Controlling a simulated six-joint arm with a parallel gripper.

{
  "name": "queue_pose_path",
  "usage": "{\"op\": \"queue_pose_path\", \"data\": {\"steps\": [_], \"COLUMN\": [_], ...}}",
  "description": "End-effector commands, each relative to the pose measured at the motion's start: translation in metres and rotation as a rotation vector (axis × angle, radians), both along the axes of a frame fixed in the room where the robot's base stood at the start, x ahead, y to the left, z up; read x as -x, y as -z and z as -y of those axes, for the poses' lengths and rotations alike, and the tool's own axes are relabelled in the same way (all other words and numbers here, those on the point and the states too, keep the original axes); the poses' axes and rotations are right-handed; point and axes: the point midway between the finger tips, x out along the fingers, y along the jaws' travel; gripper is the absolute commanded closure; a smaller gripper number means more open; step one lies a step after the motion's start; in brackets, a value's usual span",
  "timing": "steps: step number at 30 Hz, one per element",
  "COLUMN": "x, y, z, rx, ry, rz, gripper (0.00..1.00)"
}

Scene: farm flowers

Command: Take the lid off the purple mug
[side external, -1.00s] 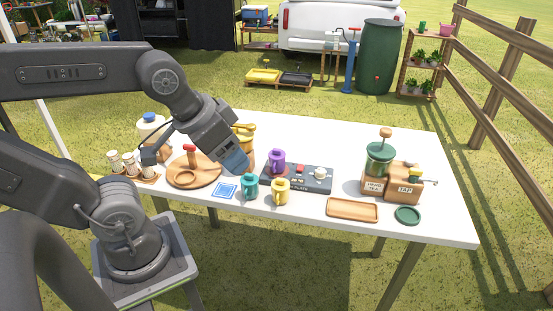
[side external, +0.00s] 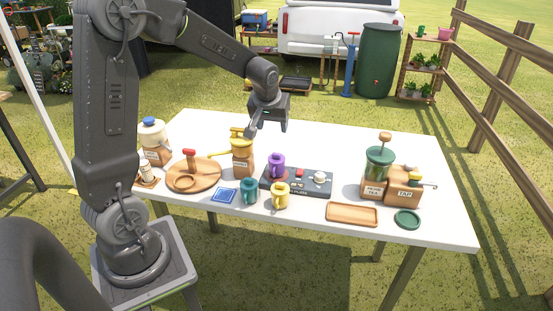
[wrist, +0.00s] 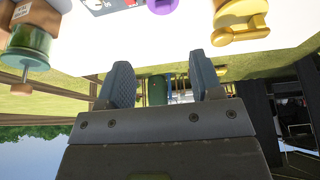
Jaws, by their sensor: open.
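The purple mug (side external: 276,166) stands upright on the dark panel on the white table. Only its purple edge (wrist: 162,5) shows at the top of the wrist view. Its top is too small in the side view to tell the lid from the mug. My gripper (side external: 268,128) is above and behind the purple mug, apart from it, by the back of the table. In the wrist view my gripper (wrist: 162,76) has its two fingers spread with nothing between them.
A yellow-topped dispenser (side external: 242,156) stands just left of the purple mug. Teal (side external: 249,190) and yellow (side external: 280,194) mugs stand in front. A round wooden board (side external: 194,184) is at left. An herb tea dispenser (side external: 379,165) and wooden tray (side external: 352,220) are at right.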

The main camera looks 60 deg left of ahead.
Motion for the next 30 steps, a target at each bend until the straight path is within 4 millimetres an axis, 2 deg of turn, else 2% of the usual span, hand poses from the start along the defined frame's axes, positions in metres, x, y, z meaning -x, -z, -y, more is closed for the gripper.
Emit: {"op": "queue_pose_path", "data": {"steps": [5, 15, 23, 30], "x": [-0.006, -0.023, -0.028, -0.036], "y": [0.017, 0.073, 0.091, 0.123], "z": [-0.011, -0.027, -0.032, -0.042], "rx": [0.003, 0.004, 0.002, 0.003], "ry": [-0.024, -0.022, -0.021, -0.02], "rz": [-0.004, -0.005, -0.004, -0.005], "gripper": [0.4, 0.4, 0.4, 0.4]}}
